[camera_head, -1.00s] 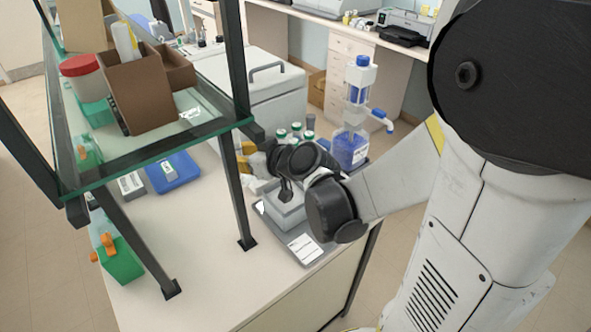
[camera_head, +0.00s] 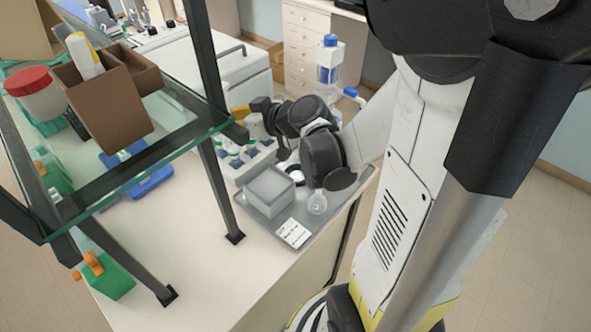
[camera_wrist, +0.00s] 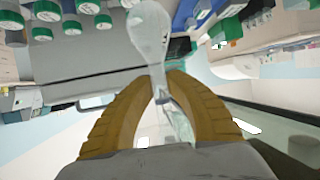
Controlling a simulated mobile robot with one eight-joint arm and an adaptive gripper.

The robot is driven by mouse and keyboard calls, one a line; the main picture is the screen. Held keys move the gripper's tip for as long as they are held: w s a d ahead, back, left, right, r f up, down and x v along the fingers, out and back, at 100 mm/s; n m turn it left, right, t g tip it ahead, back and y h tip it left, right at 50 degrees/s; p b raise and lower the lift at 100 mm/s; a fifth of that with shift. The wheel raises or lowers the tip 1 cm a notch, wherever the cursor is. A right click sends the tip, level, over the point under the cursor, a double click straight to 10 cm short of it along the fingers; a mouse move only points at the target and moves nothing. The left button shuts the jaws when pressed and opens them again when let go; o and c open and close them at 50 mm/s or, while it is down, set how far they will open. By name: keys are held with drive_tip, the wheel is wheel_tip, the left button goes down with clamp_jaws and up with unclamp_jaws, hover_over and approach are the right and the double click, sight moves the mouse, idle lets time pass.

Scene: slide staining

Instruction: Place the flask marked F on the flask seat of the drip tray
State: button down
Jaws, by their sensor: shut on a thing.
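My gripper (camera_head: 238,112) has tan fingers and is behind the shelf post in the head view, beyond the bottle rack. In the wrist view its fingers (camera_wrist: 163,88) are shut on the narrow part of a clear glass flask (camera_wrist: 149,28), whose rounded end points away from my wrist. No letter is readable on it. The grey drip tray (camera_head: 258,222) lies at the bench's front right edge, apart from my gripper. A pale open box (camera_head: 268,190) and a small clear round vessel (camera_head: 317,204) stand on it. I cannot make out the flask seat clearly.
A white rack with several bottles (camera_head: 236,158) stands behind the tray. A blue-topped dispenser (camera_head: 328,62) is further back. A glass shelf (camera_head: 150,152) on dark posts overhangs the left, carrying a brown box (camera_head: 108,98). Bare bench (camera_head: 195,270) lies left of the tray.

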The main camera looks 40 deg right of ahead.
drive_tip(key=s+d+r+p, duration=0.6)
drive_tip(key=s+d+r, duration=0.4)
drive_tip(key=d, duration=0.4)
wheel_tip(320, 180, down, 23)
drive_tip(key=b, duration=1.5)
drive_tip(key=shift+w+a+r, duration=0.15)
drive_tip(key=shift+w, duration=0.15)
drive_tip(key=shift+f+b, duration=0.4)
drive_tip(key=shift+b, duration=0.25)
drive_tip(key=c, duration=1.4)
unclamp_jaws()
